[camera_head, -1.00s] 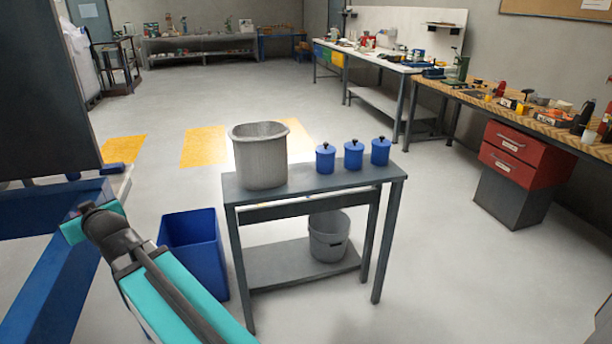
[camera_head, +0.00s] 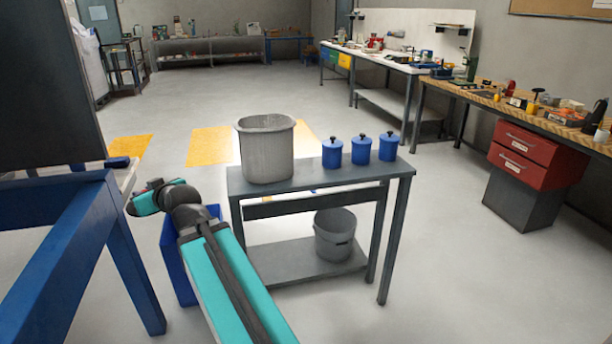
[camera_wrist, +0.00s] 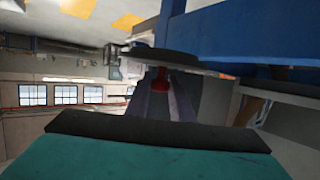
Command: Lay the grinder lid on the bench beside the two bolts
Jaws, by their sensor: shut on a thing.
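In the wrist view, my gripper (camera_wrist: 162,88) is shut on a small red knob of a dark, flat, round plate, which looks like the grinder lid (camera_wrist: 182,57). The lid is seen nearly edge-on, just beyond the fingers, close to a blue frame. In the head view my arm reaches up at lower left, and its end hides the gripper and lid. A blue-framed bench (camera_head: 60,245) with a pale top edge stands at the left, partly cut off. I cannot make out the two bolts or the grinder in either view.
A dark panel (camera_head: 50,95) stands above the blue bench. A grey table (camera_head: 330,178) holds a ribbed bucket (camera_head: 265,150) and three blue canisters (camera_head: 361,150). A blue bin (camera_head: 178,262) is partly behind my arm. Open floor lies beyond.

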